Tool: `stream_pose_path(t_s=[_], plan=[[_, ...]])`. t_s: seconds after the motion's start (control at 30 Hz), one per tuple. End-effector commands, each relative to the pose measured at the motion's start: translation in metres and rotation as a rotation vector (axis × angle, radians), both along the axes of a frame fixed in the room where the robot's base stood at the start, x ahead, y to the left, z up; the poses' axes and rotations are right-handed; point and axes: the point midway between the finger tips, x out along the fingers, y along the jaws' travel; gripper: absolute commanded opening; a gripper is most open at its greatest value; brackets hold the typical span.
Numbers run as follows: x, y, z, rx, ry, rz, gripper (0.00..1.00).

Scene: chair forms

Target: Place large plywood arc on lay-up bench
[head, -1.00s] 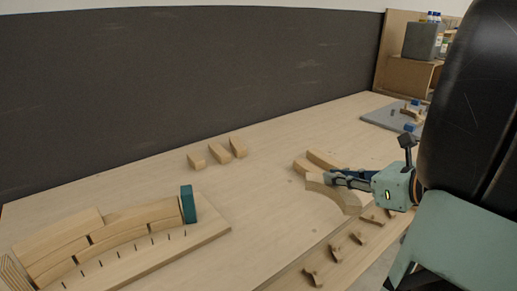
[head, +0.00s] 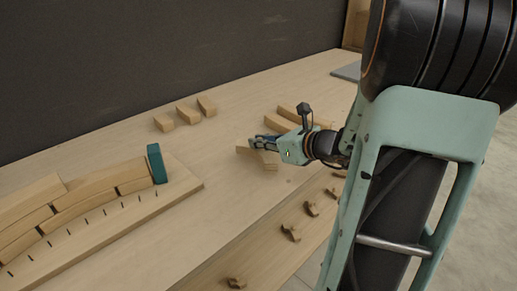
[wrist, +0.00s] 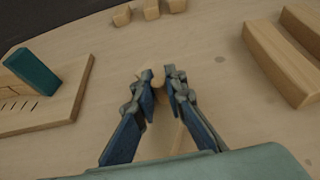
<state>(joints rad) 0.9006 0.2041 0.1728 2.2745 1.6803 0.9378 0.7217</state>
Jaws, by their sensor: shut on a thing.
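My gripper (head: 254,141) is shut on a pale plywood arc (head: 262,157), holding it over the middle of the wooden bench (head: 227,188). In the wrist view my gripper (wrist: 160,75) has its blue fingers closed around the arc (wrist: 155,78), which runs back beneath them, partly hidden. I cannot tell whether the arc touches the bench top. Two more curved pieces (head: 283,122) lie just behind my gripper; they show at the right of the wrist view (wrist: 285,65).
A slatted curved form on a board (head: 190,187) with a teal end block (head: 156,164) lies at the left. Three small wooden blocks (head: 187,115) lie near the dark back wall. Small brackets (head: 290,232) line the front edge. Bench between form and gripper is clear.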

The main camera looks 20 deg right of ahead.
Motion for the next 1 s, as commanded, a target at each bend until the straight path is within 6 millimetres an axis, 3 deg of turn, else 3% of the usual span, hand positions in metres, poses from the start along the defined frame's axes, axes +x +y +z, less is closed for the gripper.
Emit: stream_pose_path(t_s=[0.1,0.57,0.6,0.7,1.0], plan=[[-0.001,-0.001,-0.018,0.002,0.002,-0.002,0.00],[-0.001,-0.001,-0.025,0.000,-0.001,-0.001,0.00],[-0.001,-0.001,-0.023,0.000,0.000,-0.001,0.16],[-0.001,-0.001,-0.023,0.000,0.000,-0.001,0.27],[-0.001,-0.001,-0.022,0.000,0.000,-0.001,0.29]])
